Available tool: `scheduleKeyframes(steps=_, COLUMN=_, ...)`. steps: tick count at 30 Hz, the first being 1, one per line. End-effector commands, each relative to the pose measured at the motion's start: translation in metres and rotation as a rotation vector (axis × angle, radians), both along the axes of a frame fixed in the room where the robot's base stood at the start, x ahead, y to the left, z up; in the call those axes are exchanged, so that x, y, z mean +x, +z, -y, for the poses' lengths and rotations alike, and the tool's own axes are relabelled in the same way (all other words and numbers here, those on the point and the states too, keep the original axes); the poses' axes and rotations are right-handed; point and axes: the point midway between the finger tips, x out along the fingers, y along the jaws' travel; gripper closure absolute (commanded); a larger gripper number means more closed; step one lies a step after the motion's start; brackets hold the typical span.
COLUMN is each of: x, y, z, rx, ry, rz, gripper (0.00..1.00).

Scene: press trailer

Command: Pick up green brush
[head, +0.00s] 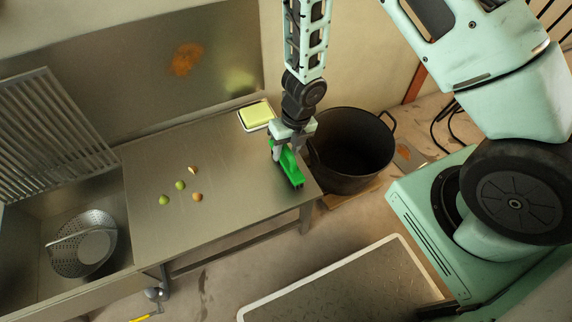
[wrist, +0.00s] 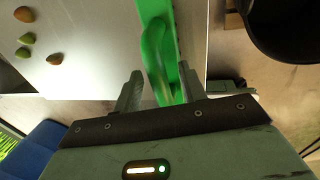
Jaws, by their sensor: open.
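The green brush (head: 291,167) lies on the steel counter (head: 235,195) near its right end. Its green handle (wrist: 157,55) also shows in the wrist view, running between the two fingers. My gripper (head: 286,150) is right at the brush, pointing down from above. In the wrist view my gripper (wrist: 160,88) has its fingers spread on either side of the handle, with a gap visible at least on the left. The lower part of the brush is partly hidden by my gripper.
A yellow-green block in a white tray (head: 256,116) sits behind the brush. A large dark pot (head: 350,150) stands right of the counter. Several small fruits (head: 180,185) lie at the counter's middle. A sink with a metal colander (head: 84,245) is at left.

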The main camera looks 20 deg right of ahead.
Motion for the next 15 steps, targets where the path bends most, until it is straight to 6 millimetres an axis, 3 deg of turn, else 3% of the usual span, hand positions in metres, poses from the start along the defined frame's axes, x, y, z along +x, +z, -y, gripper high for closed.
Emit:
scheduleKeyframes(steps=8, x=0.0002, y=-0.0028, z=-0.0009, rx=0.0, ry=0.0, rz=0.001, gripper=0.59)
scheduleKeyframes(steps=12, x=0.0002, y=-0.0028, z=-0.0009, rx=0.0, ry=0.0, rz=0.0, gripper=0.95)
scheduleKeyframes(steps=13, x=0.0002, y=-0.0028, z=-0.0008, rx=0.0, ry=0.0, rz=0.0, gripper=1.0)
scheduleKeyframes(steps=15, x=0.0002, y=-0.0028, z=-0.0008, rx=0.0, ry=0.0, rz=0.0, gripper=1.0)
